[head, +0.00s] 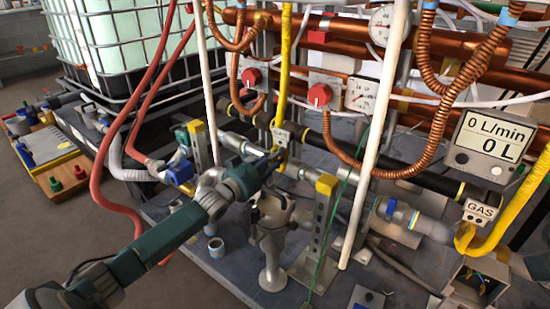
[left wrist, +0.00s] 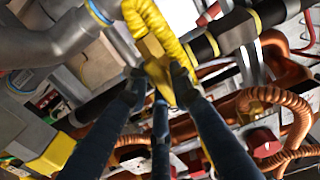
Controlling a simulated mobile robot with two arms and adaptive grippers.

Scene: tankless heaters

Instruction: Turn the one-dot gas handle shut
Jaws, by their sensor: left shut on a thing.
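In the head view, my left gripper (head: 276,157) reaches in at the foot of the left yellow gas hose (head: 286,70), just below a small pale tag (head: 281,136). In the left wrist view its dark fingers (left wrist: 160,92) are closed around a yellow handle (left wrist: 158,78) next to the ribbed yellow hose (left wrist: 148,25) and a black pipe. In the head view the gripper hides most of this handle. I cannot make out any dots on the tag. A second yellow gas handle (head: 465,238) sits at the right, below a GAS tag (head: 480,210). My right gripper is not in view.
White upright pipes (head: 362,150), copper coils (head: 385,160) and red knobs (head: 319,95) crowd the space around the arm. A flow meter (head: 490,140) reads 0 L/min. A caged white tank (head: 120,50) and red hoses (head: 105,150) stand at the left.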

